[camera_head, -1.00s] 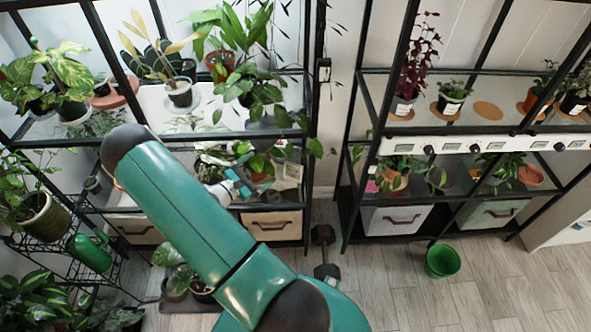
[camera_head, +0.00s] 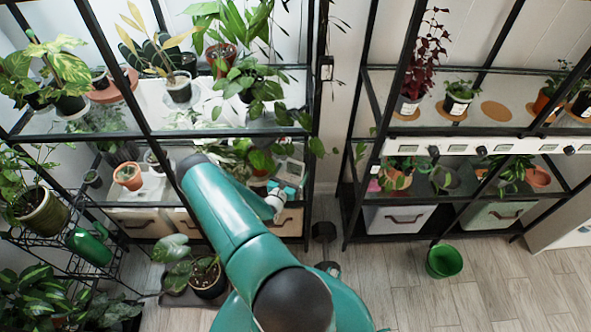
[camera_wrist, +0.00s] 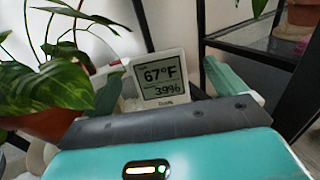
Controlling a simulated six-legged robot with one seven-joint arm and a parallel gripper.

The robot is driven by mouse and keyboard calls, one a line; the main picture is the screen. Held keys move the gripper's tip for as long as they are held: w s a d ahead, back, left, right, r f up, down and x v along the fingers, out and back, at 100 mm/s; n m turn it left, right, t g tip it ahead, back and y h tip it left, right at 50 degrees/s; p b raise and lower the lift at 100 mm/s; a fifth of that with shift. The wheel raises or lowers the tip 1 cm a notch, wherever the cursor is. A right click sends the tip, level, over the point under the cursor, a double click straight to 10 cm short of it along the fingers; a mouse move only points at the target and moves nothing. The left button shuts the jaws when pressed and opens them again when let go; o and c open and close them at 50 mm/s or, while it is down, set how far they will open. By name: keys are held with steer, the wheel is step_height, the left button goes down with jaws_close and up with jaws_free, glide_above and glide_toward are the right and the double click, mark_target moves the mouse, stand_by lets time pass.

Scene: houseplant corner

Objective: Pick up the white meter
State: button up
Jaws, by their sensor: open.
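The white meter (camera_wrist: 188,63) stands upright in the wrist view, its screen facing the wrist camera and reading 67°F and 39%. In the head view it is a small pale square (camera_head: 291,170) on the lower shelf of the left rack. My gripper (camera_head: 285,190) is at the front of that shelf, just before the meter. In the wrist view my gripper (camera_wrist: 165,88) is open, with one teal finger on each side of the meter.
A leafy plant (camera_wrist: 55,85) in a terracotta pot (camera_wrist: 50,124) is close on the left in the wrist view, its leaves near the left finger. A dark rack post stands at the right. A green bucket (camera_head: 443,261) is on the floor, which is mostly clear at the right.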

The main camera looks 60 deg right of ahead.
mark_target(294, 167)
steer(key=d, duration=0.6)
steer(key=shift+w+d+f, duration=0.3)
steer(key=shift+w+d, duration=0.05)
steer(key=shift+c, duration=0.5)
steer(key=c, duration=1)
